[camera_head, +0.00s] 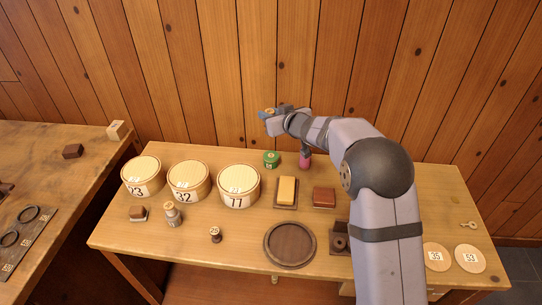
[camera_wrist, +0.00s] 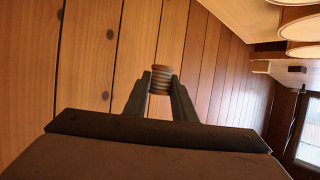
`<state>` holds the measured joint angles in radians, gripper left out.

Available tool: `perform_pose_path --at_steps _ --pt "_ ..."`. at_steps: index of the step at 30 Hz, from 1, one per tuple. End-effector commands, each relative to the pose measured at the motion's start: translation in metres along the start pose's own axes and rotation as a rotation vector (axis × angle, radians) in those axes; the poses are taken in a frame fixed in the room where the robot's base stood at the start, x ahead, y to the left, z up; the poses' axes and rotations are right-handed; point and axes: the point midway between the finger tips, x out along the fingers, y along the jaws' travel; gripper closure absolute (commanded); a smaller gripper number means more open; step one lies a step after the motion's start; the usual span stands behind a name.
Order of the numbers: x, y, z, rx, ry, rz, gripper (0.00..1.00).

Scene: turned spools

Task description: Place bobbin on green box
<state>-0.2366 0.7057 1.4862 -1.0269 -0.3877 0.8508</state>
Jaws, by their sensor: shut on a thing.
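My gripper (camera_head: 269,115) is up in front of the wood-plank wall, above the back part of the table. In the wrist view its two fingers (camera_wrist: 161,88) are shut on a small ribbed bobbin (camera_wrist: 160,78), brown with a greyish band. A little of the bobbin (camera_head: 269,111) shows at the gripper in the head view.
Round pale boxes (camera_head: 239,186) stand left of the green box. A pink-based object (camera_head: 305,161) stands close on its right. In front are a yellow block on a dark base (camera_head: 276,205), a red-brown block (camera_head: 324,197), a round dark tray (camera_head: 291,263) and a small labelled spool (camera_head: 215,235).

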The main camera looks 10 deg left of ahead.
Motion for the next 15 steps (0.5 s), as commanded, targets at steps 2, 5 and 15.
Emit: perform_pose_path --at_steps 2,5,15 --pt "0.004 0.002 0.014 0.005 -0.008 0.003 0.97" --pt "0.006 0.003 0.021 0.004 -0.005 0.004 0.97" --pt "0.015 0.003 0.043 0.003 -0.003 0.005 0.97"
